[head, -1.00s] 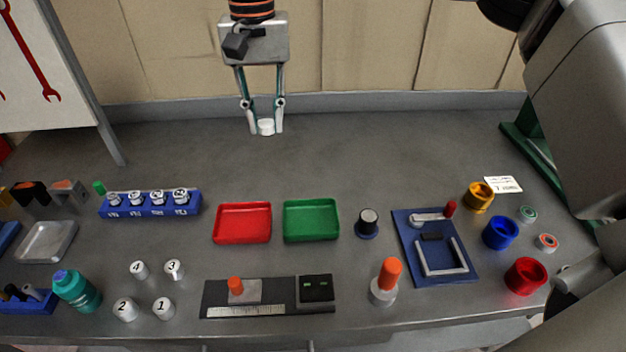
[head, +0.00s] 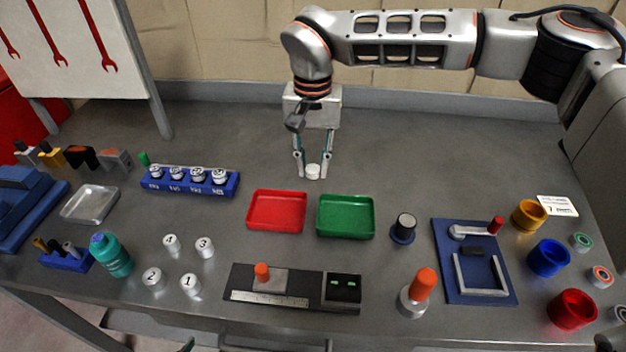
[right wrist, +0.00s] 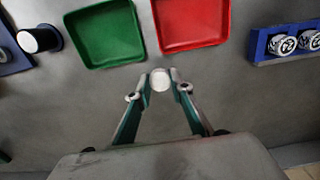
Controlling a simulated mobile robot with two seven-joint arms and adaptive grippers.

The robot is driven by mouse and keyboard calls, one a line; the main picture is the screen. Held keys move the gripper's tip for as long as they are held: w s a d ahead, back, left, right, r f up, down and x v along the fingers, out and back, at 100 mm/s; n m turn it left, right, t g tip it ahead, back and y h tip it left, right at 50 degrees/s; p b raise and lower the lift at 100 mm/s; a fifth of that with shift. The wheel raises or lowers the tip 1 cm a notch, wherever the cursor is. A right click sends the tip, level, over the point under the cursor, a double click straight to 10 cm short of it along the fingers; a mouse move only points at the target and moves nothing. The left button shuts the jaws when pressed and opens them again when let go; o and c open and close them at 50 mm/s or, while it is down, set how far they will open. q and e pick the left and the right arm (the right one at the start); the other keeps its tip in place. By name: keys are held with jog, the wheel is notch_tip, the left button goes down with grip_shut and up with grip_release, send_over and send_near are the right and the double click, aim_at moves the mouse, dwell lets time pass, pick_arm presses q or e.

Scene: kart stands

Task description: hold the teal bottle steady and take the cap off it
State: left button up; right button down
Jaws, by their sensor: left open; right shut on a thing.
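The teal bottle (head: 114,257) stands at the front left of the bench, with a blue-purple top. No gripper touches it. My right gripper (head: 313,168) is shut on a small white round piece (head: 313,172) behind the trays. The right wrist view shows the white piece (right wrist: 160,80) between the fingertips. I cannot tell whether this piece is the bottle's cap. Only a small teal part of what looks like my left gripper (head: 187,345) shows at the bottom edge, below the bench front; the rest is hidden.
White numbered pieces (head: 190,284) stand right of the bottle, and a blue holder (head: 66,260) stands left of it. A red tray (head: 277,211) and a green tray (head: 346,216) lie mid-bench. A blue rack (head: 190,182) stands behind. The back of the bench is mostly clear.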

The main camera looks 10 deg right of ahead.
aim_at(313, 191)
jog(key=shift+f, duration=2.4)
jog(key=shift+f, duration=0.15)
jog(key=c, duration=1.8)
grip_release()
notch_tip(313, 191, up, 12)
jog(key=shift+f, duration=0.1)
jog(key=shift+r, duration=0.25)
